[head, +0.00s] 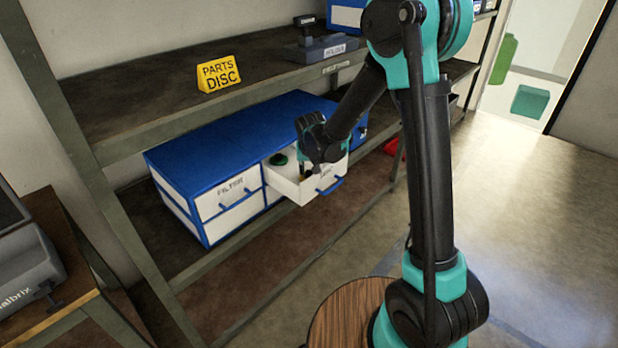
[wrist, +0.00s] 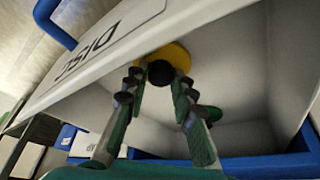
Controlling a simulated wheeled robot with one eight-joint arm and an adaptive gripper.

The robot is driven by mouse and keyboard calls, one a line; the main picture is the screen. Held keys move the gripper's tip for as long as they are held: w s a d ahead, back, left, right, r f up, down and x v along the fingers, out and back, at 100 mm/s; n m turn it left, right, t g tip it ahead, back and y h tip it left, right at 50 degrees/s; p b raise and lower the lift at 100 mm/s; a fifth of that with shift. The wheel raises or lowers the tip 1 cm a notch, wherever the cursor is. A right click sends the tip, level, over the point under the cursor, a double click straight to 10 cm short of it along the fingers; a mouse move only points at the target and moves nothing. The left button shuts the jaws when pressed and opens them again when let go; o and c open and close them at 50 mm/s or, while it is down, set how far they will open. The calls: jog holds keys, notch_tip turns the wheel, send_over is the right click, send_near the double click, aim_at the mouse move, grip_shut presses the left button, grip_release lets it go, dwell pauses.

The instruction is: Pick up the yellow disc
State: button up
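The yellow disc (wrist: 172,55) with a dark round hub (wrist: 160,72) is inside an open white drawer (head: 291,190) labelled DISC, close to its front wall in the wrist view. My gripper (wrist: 160,77) reaches down into this drawer, and the head view shows it there too (head: 309,172). Its two fingertips are apart, one on each side of the hub. I cannot tell whether they touch it. In the head view my gripper mostly hides the disc.
A green round thing (head: 278,159) also lies in the drawer. The blue-and-white drawer cabinet (head: 215,150) stands on a shelf beneath an upper shelf board (head: 150,105). A yellow PARTS DISC sign (head: 218,75) stands above. Open floor (head: 540,200) lies to the right.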

grip_shut()
jog(key=shift+r, duration=0.15)
